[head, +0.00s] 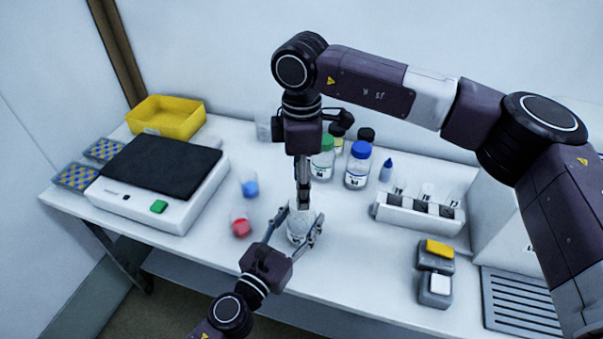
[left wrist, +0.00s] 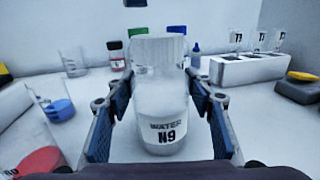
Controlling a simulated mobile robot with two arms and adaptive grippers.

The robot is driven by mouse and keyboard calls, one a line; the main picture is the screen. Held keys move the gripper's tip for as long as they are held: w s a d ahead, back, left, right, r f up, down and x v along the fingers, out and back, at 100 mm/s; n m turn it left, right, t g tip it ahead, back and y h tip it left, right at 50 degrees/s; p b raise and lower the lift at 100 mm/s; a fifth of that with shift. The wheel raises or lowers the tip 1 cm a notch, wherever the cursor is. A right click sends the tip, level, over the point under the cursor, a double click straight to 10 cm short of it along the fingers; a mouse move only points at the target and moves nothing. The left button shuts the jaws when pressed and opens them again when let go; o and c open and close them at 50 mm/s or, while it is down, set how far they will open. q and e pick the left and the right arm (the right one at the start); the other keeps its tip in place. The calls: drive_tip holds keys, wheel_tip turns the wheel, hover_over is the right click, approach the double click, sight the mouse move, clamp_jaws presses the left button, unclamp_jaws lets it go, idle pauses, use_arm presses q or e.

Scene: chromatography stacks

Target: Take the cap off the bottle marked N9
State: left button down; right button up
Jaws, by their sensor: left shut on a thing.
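The bottle marked N9 (left wrist: 160,112) stands upright, with a white body and a "WATER N9" label facing the left wrist camera. Its white cap (left wrist: 158,50) is on its neck. In the head view the bottle (head: 297,238) is near the front middle of the table. My left gripper (head: 301,226) is shut on the bottle's body, with one finger on each side. My right gripper (head: 304,203) points straight down above the cap and hides part of it in the head view. Its fingers appear edge-on, so their opening is unclear. In the left wrist view no finger shows around the cap.
Behind stand a green-capped bottle (head: 322,160), a blue-capped bottle (head: 357,167) and dark-capped bottles. Beakers of blue (head: 250,186) and red (head: 240,224) liquid are to the left, near a balance (head: 160,206). A white vial rack (head: 418,216) is to the right.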

drive_tip(key=shift+f, duration=2.5)
